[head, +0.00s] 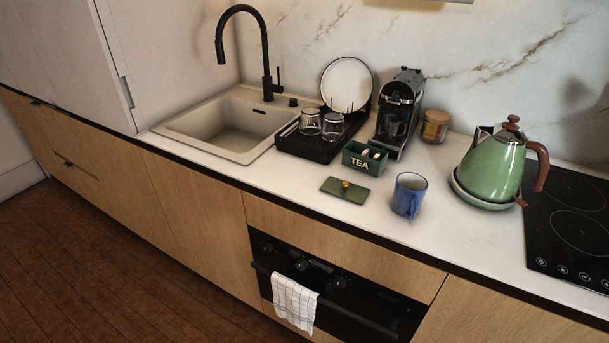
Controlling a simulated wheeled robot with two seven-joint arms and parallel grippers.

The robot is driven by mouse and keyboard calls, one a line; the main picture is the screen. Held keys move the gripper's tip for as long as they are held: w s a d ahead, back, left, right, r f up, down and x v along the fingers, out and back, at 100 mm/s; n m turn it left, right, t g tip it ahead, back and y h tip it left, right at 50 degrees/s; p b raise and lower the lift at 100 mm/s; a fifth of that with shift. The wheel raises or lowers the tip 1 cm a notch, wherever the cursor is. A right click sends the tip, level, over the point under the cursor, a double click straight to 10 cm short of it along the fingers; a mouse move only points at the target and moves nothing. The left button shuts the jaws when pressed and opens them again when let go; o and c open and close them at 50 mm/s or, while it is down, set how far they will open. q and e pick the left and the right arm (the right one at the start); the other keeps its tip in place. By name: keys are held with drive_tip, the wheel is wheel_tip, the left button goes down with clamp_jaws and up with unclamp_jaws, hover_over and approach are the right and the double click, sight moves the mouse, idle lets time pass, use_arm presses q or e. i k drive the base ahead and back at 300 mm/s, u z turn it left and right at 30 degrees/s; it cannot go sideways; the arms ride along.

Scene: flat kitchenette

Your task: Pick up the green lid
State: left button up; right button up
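The green lid (345,191) lies flat on the white counter near its front edge. Neither my left nor my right gripper shows in the head view.
A blue mug (408,196) stands close to the right of the lid. Behind are a black dish rack (318,148) with glasses and a plate, and a coffee machine (400,112). A green kettle (490,168) stands further right. Counter left of the lid is clear.

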sight(345, 189)
drive_tip(key=z, duration=0.25)
drive_tip(key=i, duration=1)
drive_tip(key=z, duration=0.75)
